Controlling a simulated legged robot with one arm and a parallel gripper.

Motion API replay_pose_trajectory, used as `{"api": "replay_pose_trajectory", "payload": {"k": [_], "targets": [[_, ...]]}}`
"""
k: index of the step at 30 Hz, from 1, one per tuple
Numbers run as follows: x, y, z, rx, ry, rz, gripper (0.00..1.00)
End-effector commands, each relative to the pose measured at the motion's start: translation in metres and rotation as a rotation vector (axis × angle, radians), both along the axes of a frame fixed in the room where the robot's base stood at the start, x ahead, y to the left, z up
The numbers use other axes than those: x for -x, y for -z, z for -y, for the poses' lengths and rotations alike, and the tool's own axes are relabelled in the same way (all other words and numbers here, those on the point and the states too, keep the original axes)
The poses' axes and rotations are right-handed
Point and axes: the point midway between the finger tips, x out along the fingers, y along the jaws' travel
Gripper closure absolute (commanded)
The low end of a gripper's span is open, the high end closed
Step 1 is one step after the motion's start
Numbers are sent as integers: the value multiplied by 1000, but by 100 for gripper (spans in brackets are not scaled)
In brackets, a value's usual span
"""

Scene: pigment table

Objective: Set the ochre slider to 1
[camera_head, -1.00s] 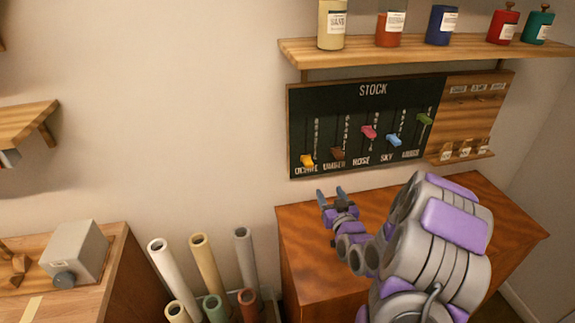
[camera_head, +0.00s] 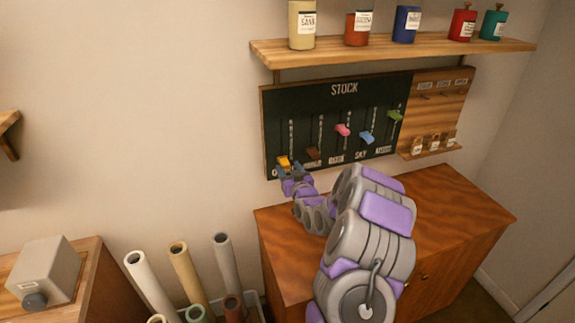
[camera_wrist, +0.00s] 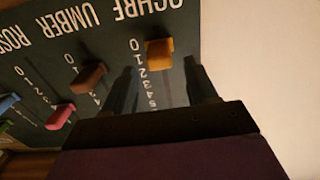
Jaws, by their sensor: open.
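The ochre slider (camera_head: 284,161) is a yellow-orange knob at the low end of the leftmost track on the black STOCK board (camera_head: 345,110). In the wrist view, which shows the board upside down, the ochre knob (camera_wrist: 159,53) stands beside the 0 and 1 marks; its exact setting is unclear. My gripper (camera_head: 288,173) is at the board's lower left, just below the knob in the head view. In the wrist view my gripper (camera_wrist: 161,78) is open, one finger on each side of the ochre knob. Contact with the knob cannot be told.
The brown umber slider (camera_wrist: 89,77) is close to one finger. The pink rose slider (camera_head: 343,130), blue sky slider (camera_head: 366,137) and a green slider (camera_head: 395,115) are further right. A shelf (camera_head: 390,50) with bottles hangs above; a wooden cabinet (camera_head: 450,205) stands below.

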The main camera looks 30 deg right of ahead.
Motion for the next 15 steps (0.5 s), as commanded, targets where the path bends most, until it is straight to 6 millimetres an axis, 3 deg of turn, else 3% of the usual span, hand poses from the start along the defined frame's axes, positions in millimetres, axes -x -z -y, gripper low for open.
{"api": "replay_pose_trajectory", "payload": {"k": [6, 15], "targets": [[-27, 5, 14, -7, -3, -3, 43], [-42, 5, 22, -10, -2, 0, 43]]}}
